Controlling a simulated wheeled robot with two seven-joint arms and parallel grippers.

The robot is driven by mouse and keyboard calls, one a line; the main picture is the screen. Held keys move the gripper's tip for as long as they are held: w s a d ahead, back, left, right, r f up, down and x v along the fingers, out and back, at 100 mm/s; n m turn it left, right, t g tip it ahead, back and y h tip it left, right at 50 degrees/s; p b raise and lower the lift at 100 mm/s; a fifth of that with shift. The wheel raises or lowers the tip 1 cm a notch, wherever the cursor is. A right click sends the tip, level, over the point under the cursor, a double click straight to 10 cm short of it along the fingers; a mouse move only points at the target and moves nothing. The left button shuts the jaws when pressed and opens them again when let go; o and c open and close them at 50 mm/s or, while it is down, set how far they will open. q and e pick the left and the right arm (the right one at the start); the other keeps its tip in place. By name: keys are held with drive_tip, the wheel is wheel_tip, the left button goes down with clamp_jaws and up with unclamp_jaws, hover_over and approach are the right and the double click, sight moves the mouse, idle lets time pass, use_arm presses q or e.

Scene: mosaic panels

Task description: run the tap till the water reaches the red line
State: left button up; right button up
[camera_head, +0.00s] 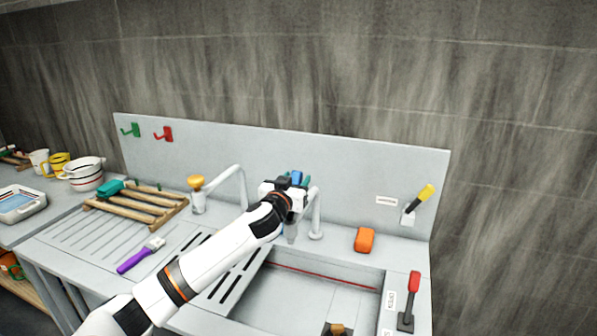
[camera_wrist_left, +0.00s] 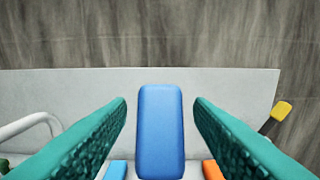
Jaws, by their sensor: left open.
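My left gripper (camera_head: 292,186) reaches over the sink to the tap at the back. In the left wrist view my open gripper (camera_wrist_left: 160,103) has its green pads on either side of a blue tap handle (camera_wrist_left: 160,135), with a gap on both sides. In the head view the blue handle (camera_head: 297,177) is partly hidden by the gripper. The tap's curved grey spout (camera_head: 316,212) stands just right of it. The red line (camera_head: 325,277) runs along the sink basin's (camera_head: 310,292) back wall. I see no clear water in the basin. My right gripper is not in view.
A second tap with a yellow knob (camera_head: 196,183) stands left. An orange block (camera_head: 364,240) lies behind the basin. A yellow-handled lever (camera_head: 424,195) is on the back panel, a red-handled lever (camera_head: 413,285) right of the basin. A purple brush (camera_head: 139,257) and wooden rack (camera_head: 140,208) lie left.

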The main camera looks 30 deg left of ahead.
use_arm(q)
drive_tip(key=shift+x, duration=1.45)
